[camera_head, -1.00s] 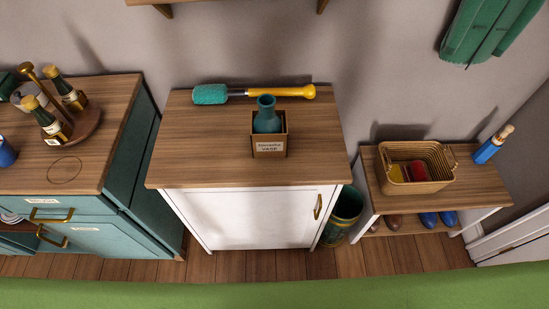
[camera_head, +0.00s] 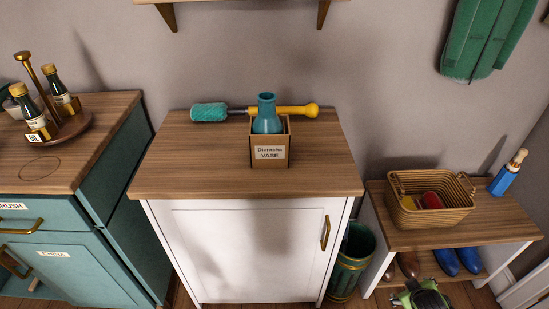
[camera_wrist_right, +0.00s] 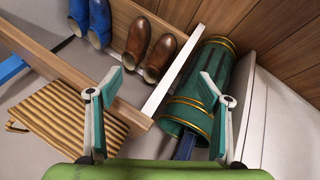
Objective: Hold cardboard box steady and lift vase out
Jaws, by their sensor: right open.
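The cardboard box (camera_head: 270,154) stands upright on top of the white cabinet, with a label reading "VASE" on its front. The teal vase (camera_head: 266,106) stands upright inside it. Its neck and shoulder show above the rim, and its lower part is hidden by the box. Part of my right gripper arm (camera_head: 421,296) shows low at the right in the head view, well away from the box. In the right wrist view my right gripper (camera_wrist_right: 163,84) is open and empty, above the bench and bin area. My left gripper is not in view.
A brush (camera_head: 208,112) with a yellow handle lies behind the box. The white cabinet top (camera_head: 185,172) is otherwise clear. A teal cabinet (camera_head: 87,222) with a bottle rack stands left. Right are a green bin (camera_head: 352,262) and a bench with a wicker basket (camera_head: 432,210).

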